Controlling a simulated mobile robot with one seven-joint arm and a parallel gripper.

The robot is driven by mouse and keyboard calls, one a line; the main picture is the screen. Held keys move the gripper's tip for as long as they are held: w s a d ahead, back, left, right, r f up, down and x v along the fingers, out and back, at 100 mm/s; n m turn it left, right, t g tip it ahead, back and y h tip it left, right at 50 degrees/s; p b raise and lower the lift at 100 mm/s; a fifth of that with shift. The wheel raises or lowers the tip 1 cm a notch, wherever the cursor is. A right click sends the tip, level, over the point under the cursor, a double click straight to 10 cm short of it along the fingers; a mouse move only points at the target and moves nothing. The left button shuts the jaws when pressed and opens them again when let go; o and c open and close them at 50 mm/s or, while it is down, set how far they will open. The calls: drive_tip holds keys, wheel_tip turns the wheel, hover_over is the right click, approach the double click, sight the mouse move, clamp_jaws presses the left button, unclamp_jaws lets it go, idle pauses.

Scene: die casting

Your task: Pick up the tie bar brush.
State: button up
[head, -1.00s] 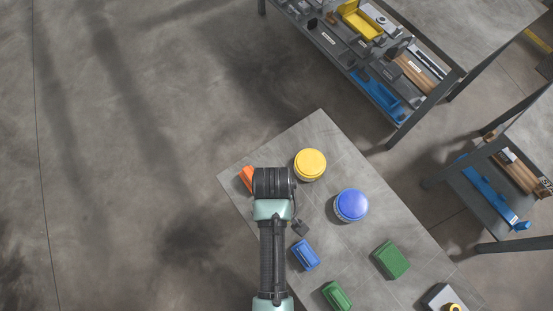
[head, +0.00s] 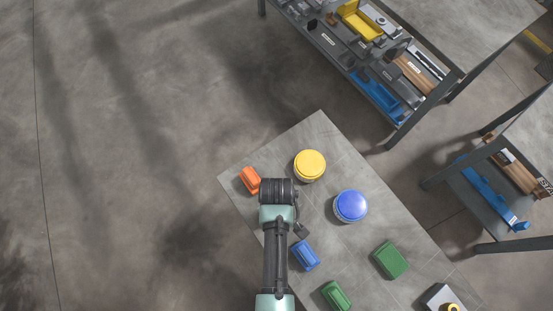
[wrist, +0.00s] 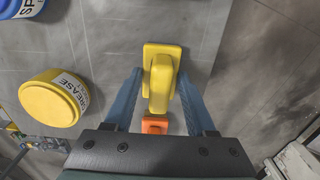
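A yellow block-shaped thing with a raised handle (wrist: 161,80) lies on the grey table in the wrist view. It looks like a brush, but no label shows, so I cannot tell for sure that it is the tie bar brush. My gripper (wrist: 160,74) is open, with its blue fingers on the left and right of the yellow handle. I cannot tell whether they touch it. In the head view my dark wrist (head: 278,191) is over the table and hides the yellow thing and the fingers.
An orange block (head: 250,180) lies close by. A yellow-lidded grease tub (head: 310,165) and a blue-lidded tub (head: 350,206) stand to the right. A blue block (head: 305,255) and green blocks (head: 390,260) lie nearer. A loaded shelf bench (head: 395,135) stands beyond a floor gap.

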clamp_jaws()
wheel_tip(320, 180, up, 10)
drive_tip(key=shift+r, duration=0.1)
idle(0.5)
drive_tip(key=shift+o, duration=0.5)
unclamp_jaws()
drive_tip(key=c, duration=0.5)
